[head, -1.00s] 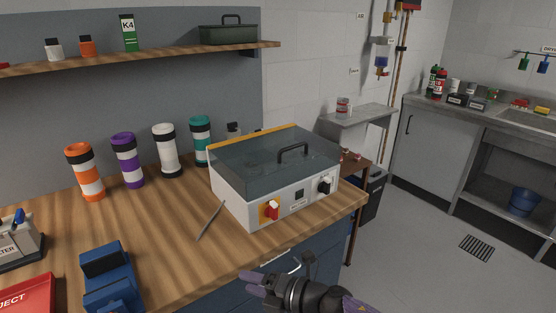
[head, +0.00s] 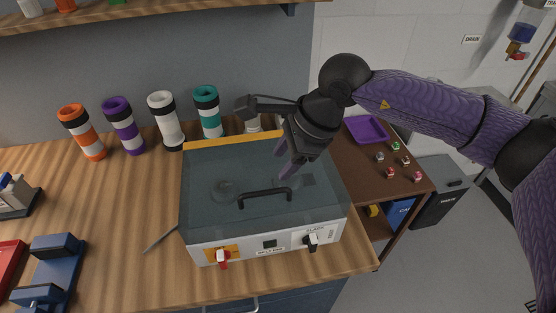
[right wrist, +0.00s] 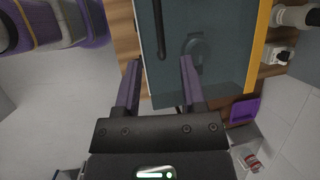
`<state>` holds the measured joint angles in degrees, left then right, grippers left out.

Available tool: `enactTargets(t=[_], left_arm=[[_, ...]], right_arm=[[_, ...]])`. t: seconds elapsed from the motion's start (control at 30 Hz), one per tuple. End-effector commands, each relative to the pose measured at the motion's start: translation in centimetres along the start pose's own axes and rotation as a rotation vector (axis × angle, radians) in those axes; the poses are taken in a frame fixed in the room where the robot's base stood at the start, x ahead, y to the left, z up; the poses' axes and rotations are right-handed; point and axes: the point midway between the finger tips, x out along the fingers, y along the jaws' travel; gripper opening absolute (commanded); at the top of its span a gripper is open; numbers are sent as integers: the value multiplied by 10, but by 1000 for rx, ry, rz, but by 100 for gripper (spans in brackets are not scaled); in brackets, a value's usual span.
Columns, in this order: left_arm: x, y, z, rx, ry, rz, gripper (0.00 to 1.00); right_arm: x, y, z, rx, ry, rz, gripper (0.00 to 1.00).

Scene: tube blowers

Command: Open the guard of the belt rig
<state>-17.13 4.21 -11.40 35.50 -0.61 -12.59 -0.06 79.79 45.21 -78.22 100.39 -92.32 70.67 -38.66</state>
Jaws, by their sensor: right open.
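The belt rig (head: 208,249) is a white box on the wooden bench, with a red switch and a black knob on its front. Its guard (head: 215,165) is a smoky see-through lid, lying closed, with a yellow strip along the back edge. Round parts show dimly beneath it. A black bar handle (head: 265,197) stands near the guard's front. My right gripper (head: 287,166) is above the guard's right part, behind the handle, open and empty. In the right wrist view, the handle (right wrist: 158,28) lies beyond the spread fingertips (right wrist: 160,72). My left gripper is not in view.
Orange, purple, white and teal banded tubes (head: 163,120) stand behind and left of the rig. A thin grey tool (head: 160,238) lies left of it. A lower side table with a purple tray (head: 366,130) and small parts is at right.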

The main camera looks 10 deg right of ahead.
Motion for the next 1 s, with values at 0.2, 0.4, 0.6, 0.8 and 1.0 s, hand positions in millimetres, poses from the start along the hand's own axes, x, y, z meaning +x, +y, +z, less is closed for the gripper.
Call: enactTargets(t=[0.2,0.4,0.6,0.8,1.0], left_arm=[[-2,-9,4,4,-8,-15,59],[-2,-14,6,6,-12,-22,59],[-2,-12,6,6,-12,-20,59],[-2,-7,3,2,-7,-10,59],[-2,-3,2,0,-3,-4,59]], right_arm=[[43,1,0,-1,2,5,52],[85,0,0,0,0,2,52],[98,0,0,1,-1,-1,52],[98,0,0,1,-2,-1,48],[98,0,0,1,-2,-1,6]])
